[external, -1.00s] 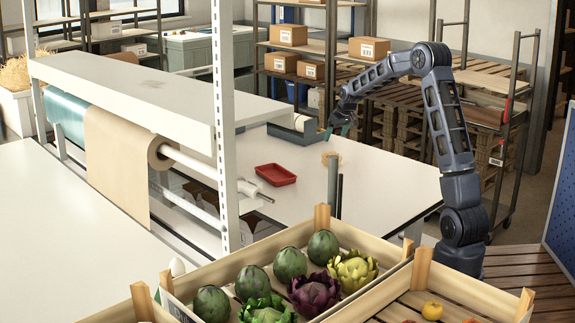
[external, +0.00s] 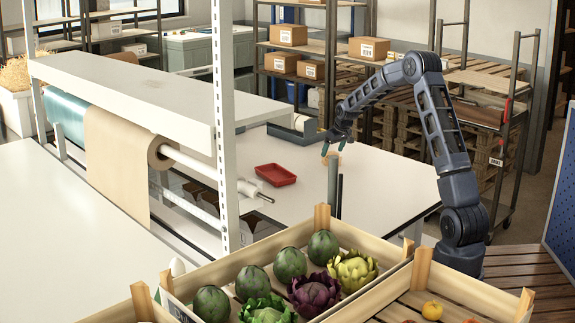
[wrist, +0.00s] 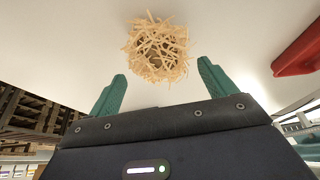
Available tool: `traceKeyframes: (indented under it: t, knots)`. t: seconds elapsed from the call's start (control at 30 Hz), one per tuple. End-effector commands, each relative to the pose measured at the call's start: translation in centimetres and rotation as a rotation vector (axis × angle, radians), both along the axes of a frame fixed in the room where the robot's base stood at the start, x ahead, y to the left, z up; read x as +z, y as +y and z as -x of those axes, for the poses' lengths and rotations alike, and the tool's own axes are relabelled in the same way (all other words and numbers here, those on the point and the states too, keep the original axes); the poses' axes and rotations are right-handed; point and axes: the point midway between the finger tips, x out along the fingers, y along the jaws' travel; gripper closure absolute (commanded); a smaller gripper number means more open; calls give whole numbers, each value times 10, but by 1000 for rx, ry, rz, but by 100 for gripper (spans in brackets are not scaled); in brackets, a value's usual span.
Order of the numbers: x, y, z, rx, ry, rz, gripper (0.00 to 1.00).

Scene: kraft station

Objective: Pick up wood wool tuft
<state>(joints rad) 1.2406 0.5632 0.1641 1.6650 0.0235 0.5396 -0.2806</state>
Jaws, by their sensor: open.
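The wood wool tuft (wrist: 157,48) is a pale, straw-coloured ball of shavings on the white table, just beyond my fingertips in the wrist view. The tuft lies roughly centred ahead of the gap, apart from both fingers.
A red tray (external: 275,175) lies on the white table (external: 375,190) left of the tuft; the tray (wrist: 298,55) is at the wrist view's right edge. Vegetable crates (external: 322,215) fill the foreground. The table right of the tuft is clear.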

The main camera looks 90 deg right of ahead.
Motion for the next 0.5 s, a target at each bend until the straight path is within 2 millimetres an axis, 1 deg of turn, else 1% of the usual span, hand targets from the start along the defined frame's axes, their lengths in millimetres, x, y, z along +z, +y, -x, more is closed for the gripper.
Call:
traceKeyframes:
  t: [0.03,0.1,0.2,0.43,0.5]
  knots:
    - [-9,-2,-1,-1,0,-2,16]
    - [-17,-4,-4,0,0,-1,16]
    - [-25,-7,-6,1,0,-1,16]
    - [-26,-8,-7,1,0,0,16]
    - [-26,-8,-7,1,0,0,30]
